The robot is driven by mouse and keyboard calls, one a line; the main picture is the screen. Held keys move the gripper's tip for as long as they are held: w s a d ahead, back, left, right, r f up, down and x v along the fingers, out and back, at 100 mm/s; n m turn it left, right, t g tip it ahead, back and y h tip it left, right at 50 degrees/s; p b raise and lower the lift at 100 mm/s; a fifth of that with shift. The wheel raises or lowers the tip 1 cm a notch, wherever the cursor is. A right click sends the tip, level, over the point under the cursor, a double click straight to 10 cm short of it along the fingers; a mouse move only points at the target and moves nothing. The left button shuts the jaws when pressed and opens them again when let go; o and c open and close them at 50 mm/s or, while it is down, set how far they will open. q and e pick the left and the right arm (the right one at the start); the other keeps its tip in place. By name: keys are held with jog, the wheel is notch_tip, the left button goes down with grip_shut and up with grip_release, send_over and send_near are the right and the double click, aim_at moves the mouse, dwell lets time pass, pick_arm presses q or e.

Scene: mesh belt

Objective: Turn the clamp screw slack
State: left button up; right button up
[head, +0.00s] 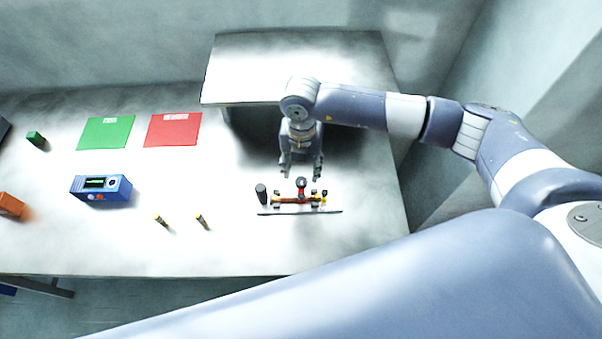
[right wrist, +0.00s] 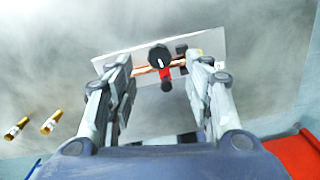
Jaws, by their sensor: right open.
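The clamp fixture shows in the head view as a small assembly with a copper-coloured bar (head: 290,199), on a thin plate (head: 270,213) at the table's right front. A round dark knob with red below it (head: 301,184) stands at its middle. In the right wrist view the black knob (right wrist: 158,55) and a red part (right wrist: 165,74) sit over the light plate (right wrist: 135,78). My right gripper (head: 301,174) is open, just behind the fixture, its fingers pointing down toward it. In the wrist view the fingers are on either side of the knob, apart from it. My left gripper is not in view.
Two brass pieces (head: 161,220) (head: 202,221) lie farther left. A blue device (head: 101,190), green mat (head: 106,133) and red mat (head: 172,130) are at left. A raised shelf (head: 300,65) is behind my right gripper.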

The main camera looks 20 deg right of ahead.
aim_at(301, 181)
jog(key=shift+f+p, duration=0.7)
jog(key=shift+f, duration=2.25)
jog(key=c, duration=1)
